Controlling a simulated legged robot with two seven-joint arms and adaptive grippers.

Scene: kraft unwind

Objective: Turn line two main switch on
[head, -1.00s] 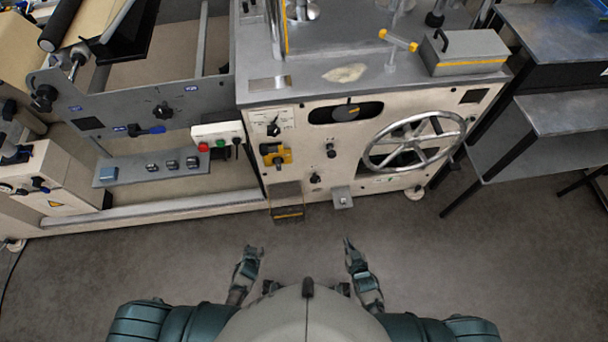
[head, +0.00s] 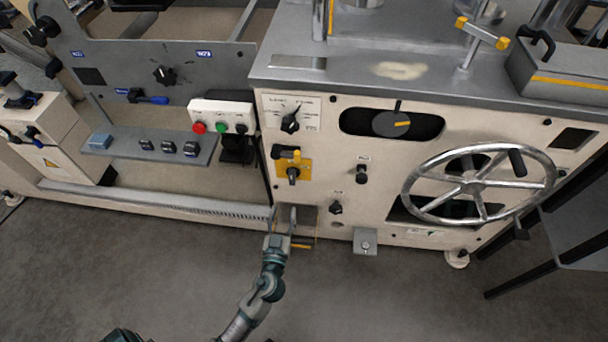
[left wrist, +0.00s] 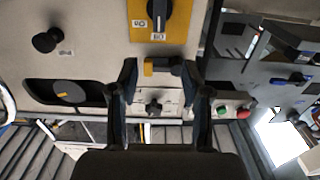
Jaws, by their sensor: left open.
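A black rotary switch on a yellow plate (head: 292,173) sits on the cream machine front, below a small black and yellow piece (head: 288,153). It also shows at the top of the left wrist view (left wrist: 157,13), its handle in line with the plate's long side; a label on the plate seems to read "On". My left gripper (head: 282,213) is open and empty, just below the plate in the head view. In the left wrist view the open fingers (left wrist: 159,78) frame the black and yellow piece; contact cannot be told. My right gripper is out of view.
A dial switch (head: 291,123) sits above the plate, and a white button box (head: 222,116) is to its left. Black knobs (head: 362,173) and a large handwheel (head: 478,184) are to the right. A grey bracket (head: 365,241) juts out low. The floor in front is clear.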

